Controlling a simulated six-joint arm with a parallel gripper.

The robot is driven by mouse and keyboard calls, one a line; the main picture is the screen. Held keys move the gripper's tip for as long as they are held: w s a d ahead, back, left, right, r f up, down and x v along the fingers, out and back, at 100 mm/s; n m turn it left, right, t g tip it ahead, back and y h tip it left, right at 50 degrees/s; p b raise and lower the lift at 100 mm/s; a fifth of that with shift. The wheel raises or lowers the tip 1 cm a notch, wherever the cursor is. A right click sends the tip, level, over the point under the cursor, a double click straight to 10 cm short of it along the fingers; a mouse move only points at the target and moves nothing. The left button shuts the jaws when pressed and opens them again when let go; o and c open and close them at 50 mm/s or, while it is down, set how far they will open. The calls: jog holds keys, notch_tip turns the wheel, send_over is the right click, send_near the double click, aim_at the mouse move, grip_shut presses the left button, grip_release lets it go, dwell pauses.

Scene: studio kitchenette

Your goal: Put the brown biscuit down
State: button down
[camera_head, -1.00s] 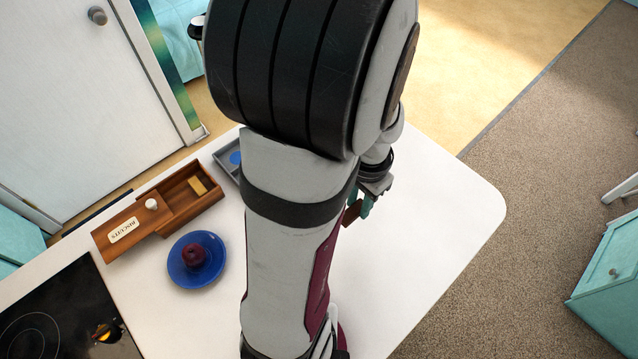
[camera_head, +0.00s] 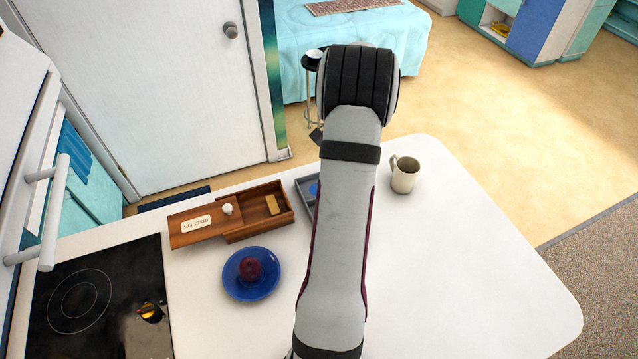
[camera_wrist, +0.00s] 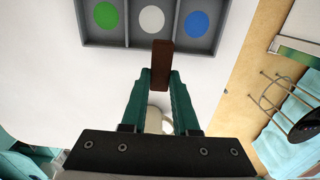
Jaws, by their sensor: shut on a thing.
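The brown biscuit (camera_wrist: 162,58) is a dark brown bar, upright in the wrist view. My gripper (camera_wrist: 161,80) is shut on its near end with teal fingers. The biscuit's far end overlaps the near edge of the grey tray (camera_wrist: 178,42) in that view, by the middle compartment. The tray has compartments marked with a green, a white and a blue disc. I cannot tell the biscuit's height above the counter. In the head view my arm hides the gripper, the biscuit and most of the tray (camera_head: 301,184).
A wooden biscuit box (camera_head: 238,236) with its lid slid aside holds a tan biscuit (camera_head: 273,204). A blue plate (camera_head: 250,292) holds a dark red round thing (camera_head: 250,268). A mug (camera_head: 405,175) stands right of my arm. The counter's right side is clear.

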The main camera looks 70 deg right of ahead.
jog(key=w+f, duration=0.1)
jog(key=w, duration=0.1)
jog(key=w+f, duration=0.2)
jog(key=w+d+f, duration=0.1)
jog(key=w, duration=0.2)
jog(key=shift+w+f, duration=0.1)
jog(key=shift+f, duration=2.15)
jog(key=c, duration=0.7)
grip_release()
jog(key=shift+f, duration=0.15)
